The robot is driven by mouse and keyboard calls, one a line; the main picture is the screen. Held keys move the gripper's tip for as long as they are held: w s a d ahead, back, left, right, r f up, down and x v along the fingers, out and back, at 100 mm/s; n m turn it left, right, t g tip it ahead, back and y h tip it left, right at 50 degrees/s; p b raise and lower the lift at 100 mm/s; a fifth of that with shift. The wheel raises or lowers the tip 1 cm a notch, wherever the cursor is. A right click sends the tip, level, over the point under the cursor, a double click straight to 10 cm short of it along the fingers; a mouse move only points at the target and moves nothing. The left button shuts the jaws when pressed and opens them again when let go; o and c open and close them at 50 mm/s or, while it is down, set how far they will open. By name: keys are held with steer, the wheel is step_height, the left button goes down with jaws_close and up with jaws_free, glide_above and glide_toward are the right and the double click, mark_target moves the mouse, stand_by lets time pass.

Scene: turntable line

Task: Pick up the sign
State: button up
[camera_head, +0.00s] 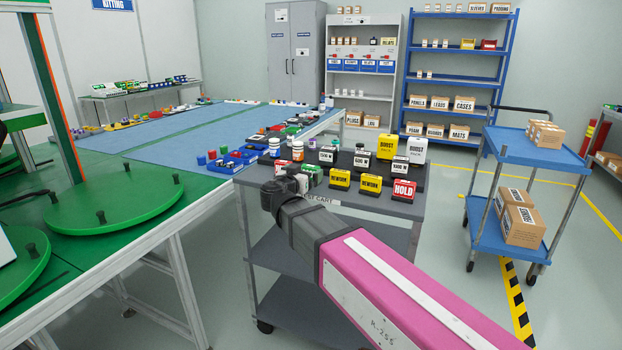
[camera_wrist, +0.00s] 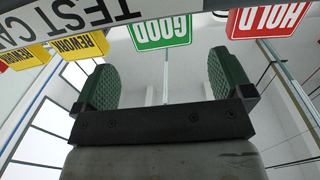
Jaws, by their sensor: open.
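Several coloured signs stand on a grey cart (camera_head: 370,200). Two yellow REWORK signs (camera_head: 341,179) (camera_head: 370,184) and a red HOLD sign (camera_head: 404,190) are in its front row. My gripper (camera_head: 283,190) is at the cart's left front edge and partly hides a green sign (camera_head: 314,173). In the wrist view a green GOOD sign (camera_wrist: 160,30) shows upside down, beyond and between the fingers. A red HOLD sign (camera_wrist: 268,18) is to its right, and yellow REWORK signs (camera_wrist: 86,46) are to its left. My gripper (camera_wrist: 165,70) is open, with nothing between its green pads.
The cart's TEST CART label (camera_wrist: 75,14) crosses the wrist view's top left. Yellow and white blocks (camera_head: 388,146) stand on a dark riser behind the signs. A blue tray (camera_head: 232,162) lies to the left. A blue trolley (camera_head: 540,150) with boxes stands at right.

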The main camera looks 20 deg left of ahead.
mark_target(309, 168)
steer(key=w, duration=0.5)
steer(key=shift+w+d+f, duration=0.1)
steer(key=shift+w+d, duration=0.05)
steer(key=shift+w, duration=0.25)
steer(key=c, duration=1.1)
